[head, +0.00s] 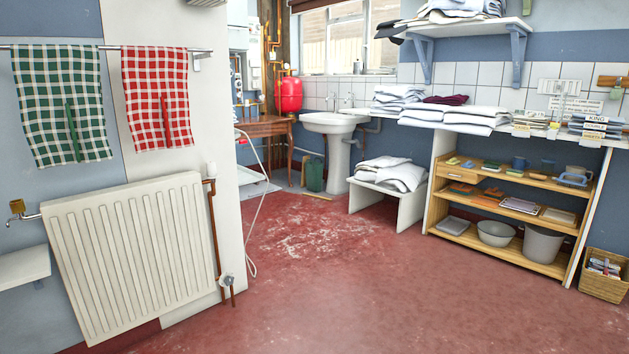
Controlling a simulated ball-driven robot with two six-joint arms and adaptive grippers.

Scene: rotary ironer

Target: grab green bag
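A small dark green upright container (315,174) stands on the floor in the head view, just left of the white sink's pedestal. It is far off and small, so I cannot tell whether it is a bag or a bin. A green and white checked cloth (60,105) hangs from the rail at the left. No other clearly green bag shows. Neither of my grippers is in view.
A white radiator (135,255) and wall end stand at the left. A pale hose (255,215) hangs by the wall end. A low white bench (388,190) with folded linen and a wooden shelf unit (505,215) stand right. The red floor (340,270) between is clear.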

